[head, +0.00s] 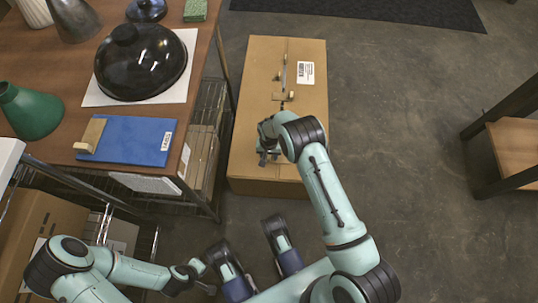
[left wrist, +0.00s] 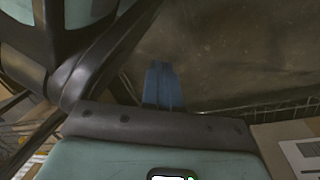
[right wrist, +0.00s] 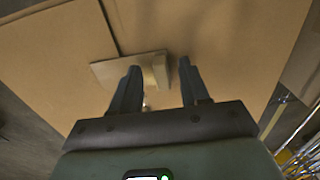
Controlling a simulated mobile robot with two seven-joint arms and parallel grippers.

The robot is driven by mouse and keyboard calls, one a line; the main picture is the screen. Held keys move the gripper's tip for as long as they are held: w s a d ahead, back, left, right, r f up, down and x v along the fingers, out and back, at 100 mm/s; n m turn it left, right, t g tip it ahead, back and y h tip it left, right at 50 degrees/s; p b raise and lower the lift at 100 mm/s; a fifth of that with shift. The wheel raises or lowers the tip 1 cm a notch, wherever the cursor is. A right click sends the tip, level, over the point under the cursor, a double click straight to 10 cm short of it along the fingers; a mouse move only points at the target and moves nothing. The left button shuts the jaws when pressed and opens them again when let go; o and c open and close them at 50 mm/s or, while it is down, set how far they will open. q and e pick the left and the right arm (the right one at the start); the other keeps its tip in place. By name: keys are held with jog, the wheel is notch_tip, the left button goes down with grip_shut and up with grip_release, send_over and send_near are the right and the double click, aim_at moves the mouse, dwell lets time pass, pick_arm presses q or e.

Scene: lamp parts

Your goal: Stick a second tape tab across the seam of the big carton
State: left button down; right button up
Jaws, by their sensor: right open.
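The big carton (head: 247,115) stands on the floor, its seam running lengthwise along the top. One tape tab (head: 281,97) with a small block on it lies across the seam near the middle. My right gripper (head: 267,156) is over the carton's near part. In the right wrist view, its open fingers (right wrist: 158,72) point at the carton top, with the upright block of a flat tan tab (right wrist: 108,70) between their tips. That tab lies over the seam line; I cannot tell whether the fingers touch it. My left gripper (left wrist: 162,66) is shut and empty, low at the left, away from the carton.
A wooden table (head: 60,60) on the left holds a black lamp shade (head: 140,62), a green shade (head: 30,110) and a blue board (head: 125,140). A white label (head: 305,73) is on the carton. The floor right of the carton is clear up to a wooden bench (head: 515,150).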

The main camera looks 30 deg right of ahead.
pick_arm(q)
jog(key=w+d+r+t+p, duration=0.1)
jog(key=w+r+t+p, duration=0.1)
jog(key=w+r, duration=0.4)
jog(key=shift+w+d+p, duration=0.15)
jog(key=shift+p, duration=0.35)
pick_arm(e)
notch_tip(320, 180, up, 12)
jog(key=shift+r, duration=0.25)
